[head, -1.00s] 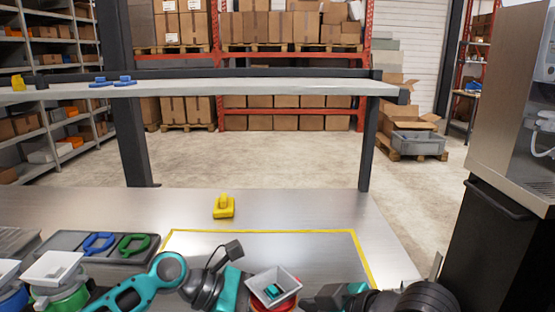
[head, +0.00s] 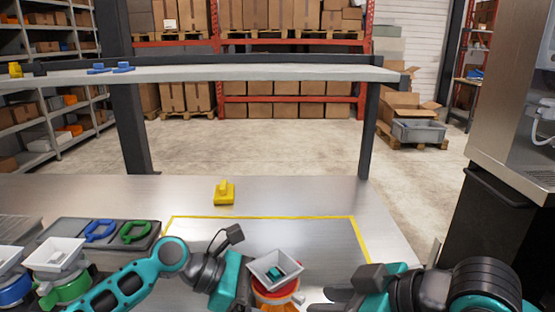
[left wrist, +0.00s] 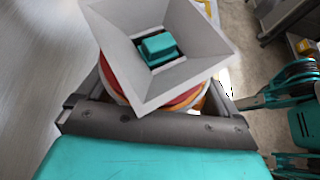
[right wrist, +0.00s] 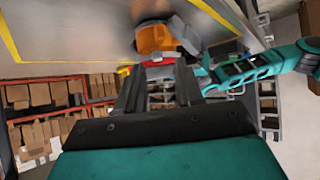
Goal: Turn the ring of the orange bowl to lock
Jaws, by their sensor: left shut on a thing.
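A dispenser with a grey square hopper (head: 275,270) stands at the front of the bench, with a teal block (left wrist: 158,48) in the hopper. Below are a red band (head: 272,294) and the orange bowl (right wrist: 157,38), which has a light grey tab. My left gripper (head: 250,292) is shut around the dispenser below the hopper; the hopper hides the exact contact in the left wrist view (left wrist: 162,100). My right gripper (head: 322,301) is just right of the dispenser, pointing at it. In the right wrist view (right wrist: 160,85) its fingers are apart with nothing between them.
Dispensers with green (head: 65,288) and blue (head: 14,290) parts stand at left. A dark tray (head: 60,235) holds blue and green rings. A yellow object (head: 224,193) stands behind the yellow outline (head: 265,217). The area inside the outline is mostly clear.

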